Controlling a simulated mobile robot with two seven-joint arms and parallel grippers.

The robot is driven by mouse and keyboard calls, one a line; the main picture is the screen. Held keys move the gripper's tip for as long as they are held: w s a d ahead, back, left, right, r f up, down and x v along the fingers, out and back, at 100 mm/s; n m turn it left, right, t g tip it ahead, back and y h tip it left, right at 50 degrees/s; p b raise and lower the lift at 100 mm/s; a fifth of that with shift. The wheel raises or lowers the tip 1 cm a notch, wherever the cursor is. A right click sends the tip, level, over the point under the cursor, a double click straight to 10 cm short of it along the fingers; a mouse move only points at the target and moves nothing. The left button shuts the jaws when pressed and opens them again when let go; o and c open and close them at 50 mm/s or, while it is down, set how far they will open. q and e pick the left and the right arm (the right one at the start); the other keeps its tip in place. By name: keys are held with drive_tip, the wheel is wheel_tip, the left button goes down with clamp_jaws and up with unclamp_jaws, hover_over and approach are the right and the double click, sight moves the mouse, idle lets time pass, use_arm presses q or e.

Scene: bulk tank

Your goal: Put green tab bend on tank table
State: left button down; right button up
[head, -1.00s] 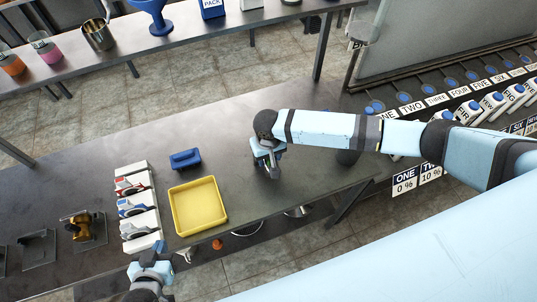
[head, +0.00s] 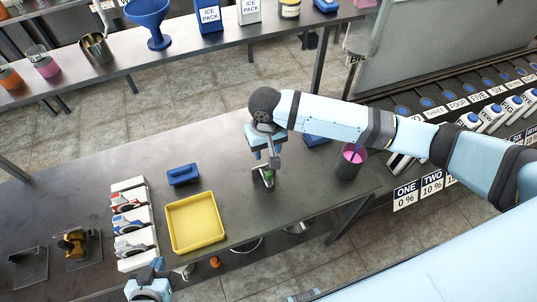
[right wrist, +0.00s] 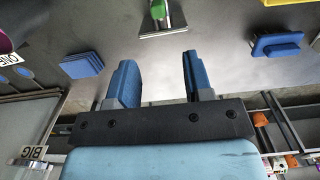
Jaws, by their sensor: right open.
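The green tab bend (head: 268,178) stands on the grey tank table (head: 320,185), right of the yellow tray. It is a metal piece with a green tab; my right gripper (head: 264,157) partly hides it in the head view. In the right wrist view the green tab (right wrist: 158,10) and a flat metal foot lie beyond the fingertips. My right gripper (right wrist: 157,68) is open, with nothing between its blue fingers. My left gripper (head: 148,283) is low by the table's front edge; its fingers cannot be made out.
A yellow tray (head: 194,222) and a blue block with a handle (head: 183,175) lie to the left. White holders (head: 132,222) stand further left. A pink-filled cup (head: 350,160) and a blue block (right wrist: 82,64) stand on the right. Bare table surrounds the bend.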

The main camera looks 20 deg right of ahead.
drive_tip(key=s+a+f+n+t+y, duration=0.2)
drive_tip(key=s+a+f+t+y, duration=0.2)
drive_tip(key=s+a+f+y, duration=0.3)
drive_tip(key=s+d+f+t+h, duration=0.3)
drive_tip(key=s+d+t, duration=0.4)
drive_tip(key=s+d, duration=0.3)
drive_tip(key=shift+s+d+f+n+h, duration=0.3)
drive_tip(key=shift+s+d+f+h, duration=0.15)
drive_tip(key=shift+d, duration=0.65)
